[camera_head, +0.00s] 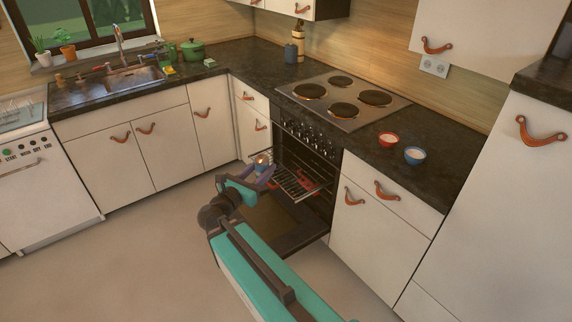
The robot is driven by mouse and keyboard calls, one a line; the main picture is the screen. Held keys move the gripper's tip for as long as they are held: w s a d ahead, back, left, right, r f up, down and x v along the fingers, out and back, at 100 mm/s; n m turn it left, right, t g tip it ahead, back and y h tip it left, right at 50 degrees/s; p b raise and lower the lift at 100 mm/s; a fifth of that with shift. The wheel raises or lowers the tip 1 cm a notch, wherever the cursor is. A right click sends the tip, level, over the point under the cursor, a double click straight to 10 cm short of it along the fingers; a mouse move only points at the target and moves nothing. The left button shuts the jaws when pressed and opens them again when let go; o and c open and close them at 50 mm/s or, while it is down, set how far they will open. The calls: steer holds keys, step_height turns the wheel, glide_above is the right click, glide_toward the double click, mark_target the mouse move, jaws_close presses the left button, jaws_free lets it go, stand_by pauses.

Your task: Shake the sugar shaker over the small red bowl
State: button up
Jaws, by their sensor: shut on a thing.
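The small red bowl (389,139) stands upright on the dark counter right of the stove, with pale contents showing inside. My gripper (263,172) is in front of the open oven, well left of and below the red bowl. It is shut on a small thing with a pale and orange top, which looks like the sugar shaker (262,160). The fingers hide most of its body, and it is too small to make out in detail.
A blue bowl (414,156) stands close to the red bowl. The oven door (268,222) hangs open below a pulled-out rack (293,184). The stovetop (344,102) lies left of the bowls. The counter's front edge is clear.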

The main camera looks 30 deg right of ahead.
steer(key=a+n+t+y+b, duration=0.1)
steer(key=a+n+t+y, duration=0.1)
steer(key=a, duration=1.8)
steer(key=shift+w+f+n+t, duration=0.3)
steer(key=shift+w+f+t, duration=0.15)
steer(key=shift+t, duration=0.15)
steer(key=shift+w, duration=0.1)
